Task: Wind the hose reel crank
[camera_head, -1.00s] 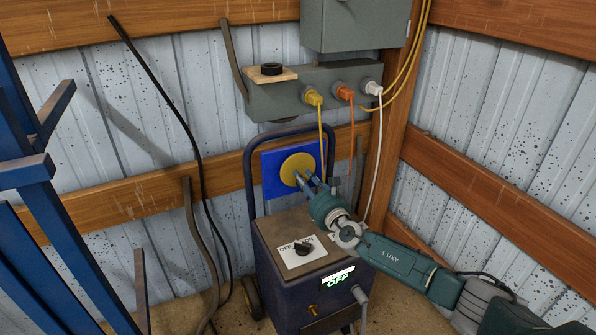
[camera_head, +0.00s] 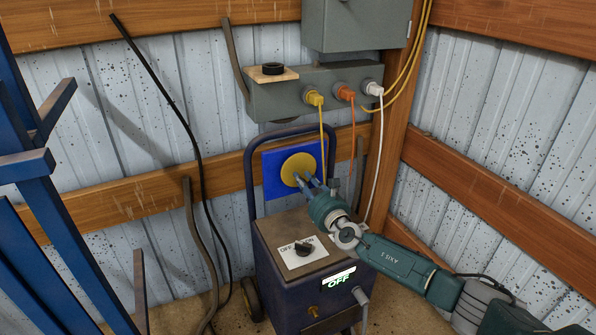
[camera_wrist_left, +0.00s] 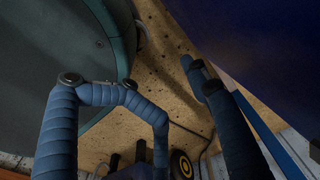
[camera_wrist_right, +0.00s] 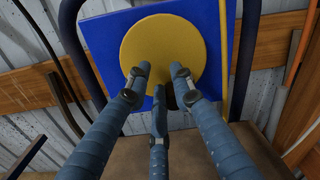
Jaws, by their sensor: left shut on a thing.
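A yellow disc (camera_head: 297,164) is mounted on a blue board (camera_head: 271,187) at the back of a dark cart; I take it for the reel crank. It fills the upper right wrist view (camera_wrist_right: 160,40). A small dark part (camera_wrist_right: 172,101), perhaps the crank knob, shows partly between my fingers; the rest is hidden. My right gripper (camera_wrist_right: 162,80) is in front of the lower disc, its fingers apart, with yellow visible between the tips. My left gripper (camera_wrist_left: 178,95) is outside the head view. One finger is strongly bent; what it holds cannot be made out.
Blue rack posts (camera_head: 60,230) stand at left.

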